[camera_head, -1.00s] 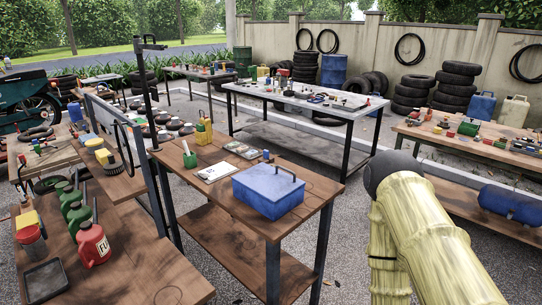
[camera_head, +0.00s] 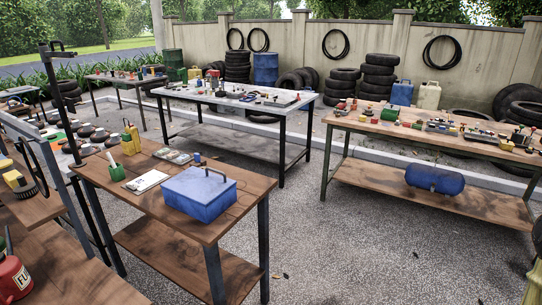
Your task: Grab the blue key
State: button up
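I cannot make out a blue key in this view. Small items lie on the tables, too small to tell apart. A blue toolbox (camera_head: 199,196) with a handle on top, its lid shut, stands on the near wooden table (camera_head: 235,212). My gripper is not in view. Only a bit of my yellowish arm shows at the lower right edge.
A grey-topped table (camera_head: 174,92) with many small items stands behind. A long wooden table (camera_head: 349,125) at right carries small items, with a blue tank (camera_head: 434,180) on its lower shelf. Open gravel (camera_head: 350,235) lies between the tables. Tyres (camera_head: 380,77) stack by the wall.

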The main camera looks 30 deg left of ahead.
aim_at(198, 158)
jog(key=z, duration=0.55)
jog(key=i, duration=2.4)
jog(key=u, duration=2.6)
